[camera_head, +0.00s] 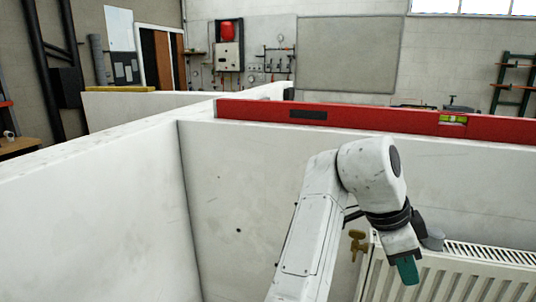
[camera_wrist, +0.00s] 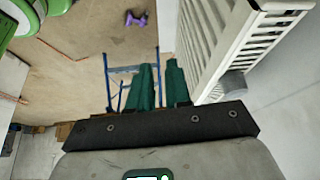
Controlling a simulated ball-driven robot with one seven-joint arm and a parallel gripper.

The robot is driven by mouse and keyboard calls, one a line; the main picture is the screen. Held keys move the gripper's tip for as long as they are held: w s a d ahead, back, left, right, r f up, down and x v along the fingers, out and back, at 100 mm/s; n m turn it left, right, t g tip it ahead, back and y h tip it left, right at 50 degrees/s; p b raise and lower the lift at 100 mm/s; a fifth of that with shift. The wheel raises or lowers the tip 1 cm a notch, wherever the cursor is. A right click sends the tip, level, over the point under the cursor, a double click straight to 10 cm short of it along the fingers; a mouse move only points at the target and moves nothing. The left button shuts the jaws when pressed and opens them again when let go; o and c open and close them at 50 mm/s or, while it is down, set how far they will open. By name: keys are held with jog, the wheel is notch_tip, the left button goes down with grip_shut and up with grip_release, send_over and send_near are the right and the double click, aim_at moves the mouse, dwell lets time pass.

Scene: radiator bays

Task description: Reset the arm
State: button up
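My white arm (camera_head: 318,225) rises from the bottom of the head view, bends at the elbow and hangs down in front of the radiator (camera_head: 470,275). My gripper (camera_head: 408,271) points downward with teal fingertips, at the radiator's upper left end. In the wrist view, the two green fingers of my gripper (camera_wrist: 160,85) stand a little apart, with floor visible through the narrow gap. I see nothing held between them. The radiator (camera_wrist: 215,45) is to the right of the fingers in that view.
A brass valve (camera_head: 357,243) and a grey round piece (camera_head: 433,238) are close to my gripper. A red spirit level (camera_head: 375,117) lies along the white wall top. A white partition (camera_head: 90,215) stands left. A purple object (camera_wrist: 135,19) lies on the floor.

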jog(key=s+d+f+n+t, duration=0.1)
jog(key=s+d+f+n, duration=0.5)
jog(key=f, duration=0.4)
jog(key=s+d+f+n+t, duration=0.1)
jog(key=s+d+f+n, duration=0.3)
jog(key=s+d+f, duration=0.5)
jog(key=s+a+f+n+y, duration=0.5)
jog(key=s+a+f+n, duration=0.4)
jog(key=s, duration=0.7)
notch_tip(320, 180, down, 5)
jog(key=a, duration=0.2)
jog(key=shift+s+a+n, duration=0.25)
jog(key=shift+a+n, duration=0.05)
jog(key=shift+a, duration=0.05)
